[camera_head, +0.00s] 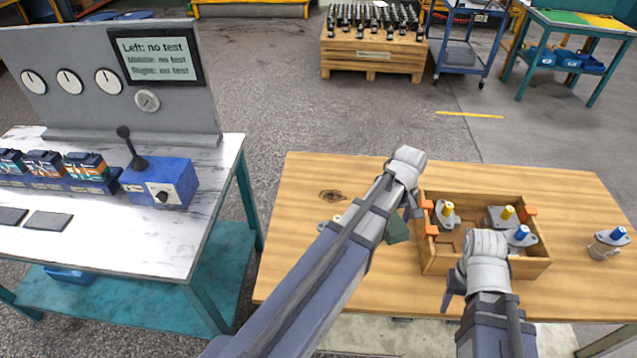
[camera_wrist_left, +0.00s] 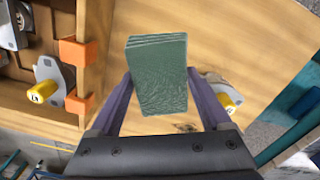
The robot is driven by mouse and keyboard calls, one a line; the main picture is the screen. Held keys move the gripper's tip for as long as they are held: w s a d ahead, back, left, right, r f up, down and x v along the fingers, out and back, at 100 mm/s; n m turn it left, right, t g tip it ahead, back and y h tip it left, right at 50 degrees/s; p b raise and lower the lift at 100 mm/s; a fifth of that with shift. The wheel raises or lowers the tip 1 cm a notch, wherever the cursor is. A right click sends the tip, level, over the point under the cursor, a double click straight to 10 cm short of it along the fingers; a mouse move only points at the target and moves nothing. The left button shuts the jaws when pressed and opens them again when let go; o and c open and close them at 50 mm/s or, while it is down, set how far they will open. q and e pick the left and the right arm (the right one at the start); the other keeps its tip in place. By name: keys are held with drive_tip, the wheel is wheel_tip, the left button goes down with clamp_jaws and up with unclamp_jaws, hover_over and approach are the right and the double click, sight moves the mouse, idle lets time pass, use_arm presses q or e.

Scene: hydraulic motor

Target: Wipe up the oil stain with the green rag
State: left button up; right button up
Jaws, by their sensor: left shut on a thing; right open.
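The green rag (camera_head: 398,231) is a folded block held in my left gripper (camera_head: 408,212), just left of the wooden crate. In the left wrist view the rag (camera_wrist_left: 158,75) sits between the two purple fingers, above the wooden tabletop. The oil stain (camera_head: 332,196) is a small dark brown patch on the table, left of my left gripper and apart from the rag. My right gripper (camera_head: 453,290) is open and empty in front of the crate, its fingers partly hidden by its wrist.
The wooden crate (camera_head: 437,264) with orange clips holds several motors with coloured caps. A blue-capped motor (camera_head: 606,244) stands at the table's right. A yellow-capped motor (camera_wrist_left: 226,96) lies beside my left arm. The table's left back is clear. A test bench (camera_head: 95,235) stands left.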

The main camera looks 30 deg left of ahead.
use_arm(q)
drive_tip(key=shift+w+a+f, duration=0.1)
drive_tip(key=shift+a+f, duration=0.05)
drive_tip(key=shift+f, duration=0.25)
drive_tip(key=w+a+f+n+b, duration=0.1)
drive_tip(key=w+a, duration=0.2)
drive_tip(key=a, duration=0.7)
drive_tip(key=w+a+f+n+b, duration=0.2)
drive_tip(key=w+a, duration=0.1)
drive_tip(key=a, duration=0.7)
drive_tip(key=w+a+f+n+b, duration=0.1)
drive_tip(key=w+a, duration=0.2)
drive_tip(key=a, duration=0.7)
drive_tip(key=shift+w+f+b, duration=0.3)
drive_tip(key=shift+b, duration=0.1)
drive_tip(key=shift+f, duration=0.1)
